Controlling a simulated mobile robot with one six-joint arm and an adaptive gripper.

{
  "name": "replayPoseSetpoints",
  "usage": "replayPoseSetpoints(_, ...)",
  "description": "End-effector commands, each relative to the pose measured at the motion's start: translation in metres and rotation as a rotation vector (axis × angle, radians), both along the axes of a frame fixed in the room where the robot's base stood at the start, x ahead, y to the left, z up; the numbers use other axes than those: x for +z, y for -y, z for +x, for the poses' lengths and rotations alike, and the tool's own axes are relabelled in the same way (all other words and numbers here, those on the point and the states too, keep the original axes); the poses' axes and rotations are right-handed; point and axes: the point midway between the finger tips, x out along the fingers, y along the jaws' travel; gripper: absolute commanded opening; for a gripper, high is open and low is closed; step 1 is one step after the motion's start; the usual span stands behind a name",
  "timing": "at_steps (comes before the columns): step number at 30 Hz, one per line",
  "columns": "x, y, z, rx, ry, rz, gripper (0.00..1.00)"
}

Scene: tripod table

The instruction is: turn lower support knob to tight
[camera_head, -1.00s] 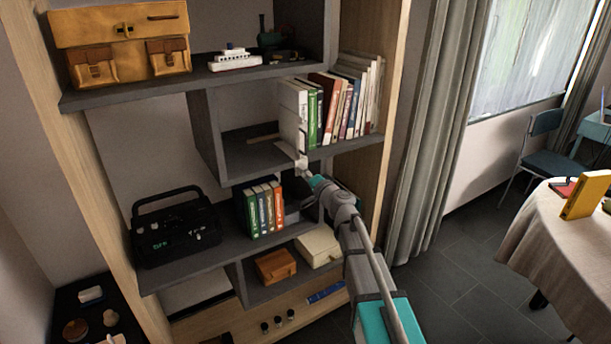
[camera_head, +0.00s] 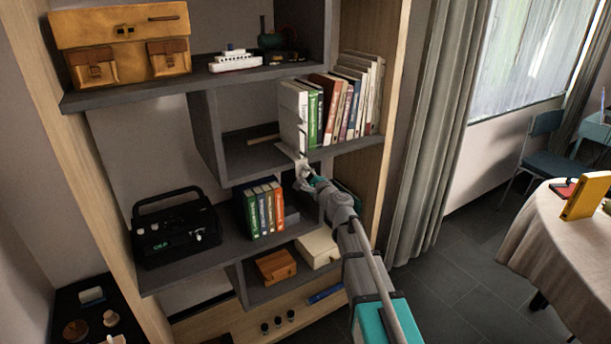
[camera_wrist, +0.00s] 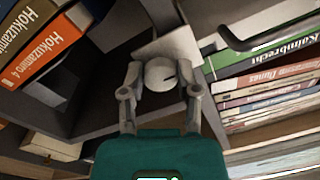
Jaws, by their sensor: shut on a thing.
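The knob (camera_wrist: 160,74) is a small round light-grey cap with a short dark mark near its right edge in the wrist view. It sits at a pale support piece (camera_wrist: 180,45) by the shelf. My gripper (camera_wrist: 160,88) has one grey finger on each side of the knob and is shut on it. In the head view my gripper (camera_head: 303,178) is below the front edge of the middle shelf, under the row of books. The knob is too small there to make out apart from the fingers.
In the head view a black radio (camera_head: 175,228) and a wooden box (camera_head: 276,266) are lower left. Shelf boards are close around my gripper.

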Motion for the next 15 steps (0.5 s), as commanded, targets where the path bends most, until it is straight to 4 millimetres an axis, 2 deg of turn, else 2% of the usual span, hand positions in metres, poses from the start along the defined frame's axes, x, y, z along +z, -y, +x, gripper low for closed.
replayPoseSetpoints(15, 0.0004, -0.0002, 0.0014, 0.000, -0.023, 0.040, 0.00)
